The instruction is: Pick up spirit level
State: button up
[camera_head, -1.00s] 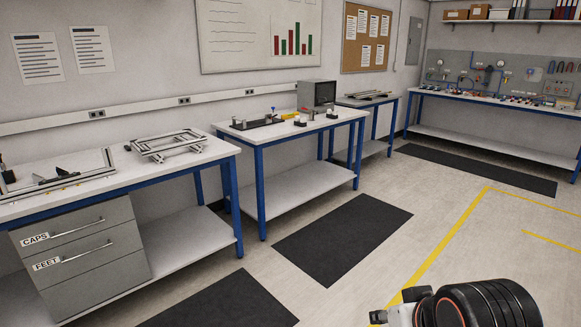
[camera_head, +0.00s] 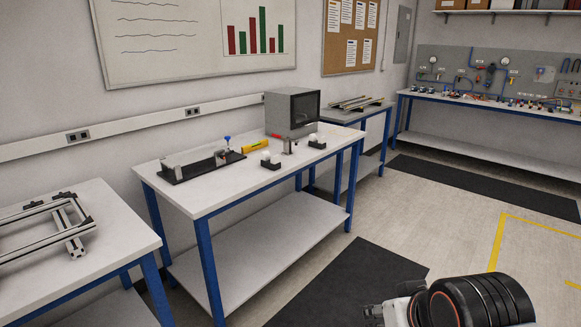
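A yellow bar that looks like the spirit level (camera_head: 255,144) lies on the white top of the middle workbench (camera_head: 232,188), toward its back edge. It sits to the right of a black base plate with a metal block and a blue-knobbed part. It is small in view, so its vials cannot be made out. My arm shows at the lower right, well in front of the benches and far from the yellow bar. My gripper cannot be clearly picked out there, and nothing is seen held.
A grey box-shaped monitor (camera_head: 292,111) stands behind the yellow bar. Small fixtures (camera_head: 270,160) stand in front of it. An aluminium frame (camera_head: 50,225) lies on the left bench. A black mat (camera_head: 350,285) covers the floor before the middle bench; floor to its right is clear.

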aim_at(263, 143)
jog(key=i+l+u, duration=0.15)
jog(key=i, duration=0.25)
jog(key=i+l+u, duration=0.15)
jog(key=i, duration=0.3)
jog(key=i+l+u, duration=0.2)
jog(key=i, duration=0.2)
jog(key=i+l, duration=0.2)
jog(key=i, duration=0.25)
jog(key=i+l+u, duration=0.1)
jog(key=i+l, duration=0.15)
jog(key=i, duration=0.25)
jog(key=i+l, duration=0.25)
jog(key=i, duration=0.2)
jog(key=i+l+u, duration=0.1)
jog(key=i+l, duration=0.15)
jog(key=i, duration=0.25)
jog(key=i+l, duration=0.25)
jog(key=i, duration=0.2)
